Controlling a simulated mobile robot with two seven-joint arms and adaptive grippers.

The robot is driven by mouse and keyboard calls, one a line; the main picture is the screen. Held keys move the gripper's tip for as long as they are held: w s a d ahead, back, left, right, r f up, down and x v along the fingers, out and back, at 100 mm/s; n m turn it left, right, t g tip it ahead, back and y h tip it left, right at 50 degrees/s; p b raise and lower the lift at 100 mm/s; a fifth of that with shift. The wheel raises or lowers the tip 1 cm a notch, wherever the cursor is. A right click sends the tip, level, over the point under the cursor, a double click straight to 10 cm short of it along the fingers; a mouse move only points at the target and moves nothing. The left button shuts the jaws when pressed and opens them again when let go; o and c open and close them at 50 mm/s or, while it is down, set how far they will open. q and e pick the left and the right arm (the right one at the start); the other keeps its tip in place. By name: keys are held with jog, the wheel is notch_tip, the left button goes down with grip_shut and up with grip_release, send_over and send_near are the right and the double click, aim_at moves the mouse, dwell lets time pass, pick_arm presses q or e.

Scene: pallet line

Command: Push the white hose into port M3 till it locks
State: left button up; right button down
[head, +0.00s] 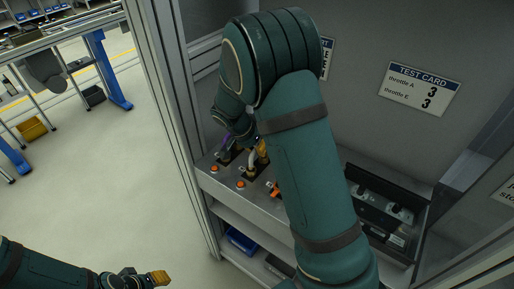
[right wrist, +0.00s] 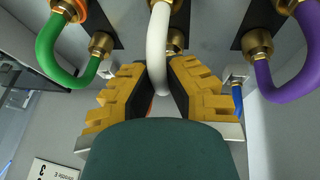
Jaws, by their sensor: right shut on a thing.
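The white hose (right wrist: 158,45) hangs in a bend between the yellow fingers of my right gripper (right wrist: 158,85), which is shut on it. One of its ends runs out of the top of the right wrist view; a brass fitting (right wrist: 175,42) shows just behind it. In the head view the white hose (head: 251,161) shows at the panel beside the yellow fingertips of my right gripper (head: 262,150), largely covered by my arm. No M3 label is readable, and whether the hose sits in a port is hidden. My left gripper (head: 160,278) is low on the left, away from the panel.
A green hose (right wrist: 50,55) is left of the gripper and a purple hose (right wrist: 284,75) right, both on brass fittings. A test card (head: 419,88) is on the back wall. A black tray (head: 416,232) lies right of my arm. Open floor is at left.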

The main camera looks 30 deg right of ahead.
jog(key=c, duration=1)
grip_release()
jog(key=v, duration=1.2)
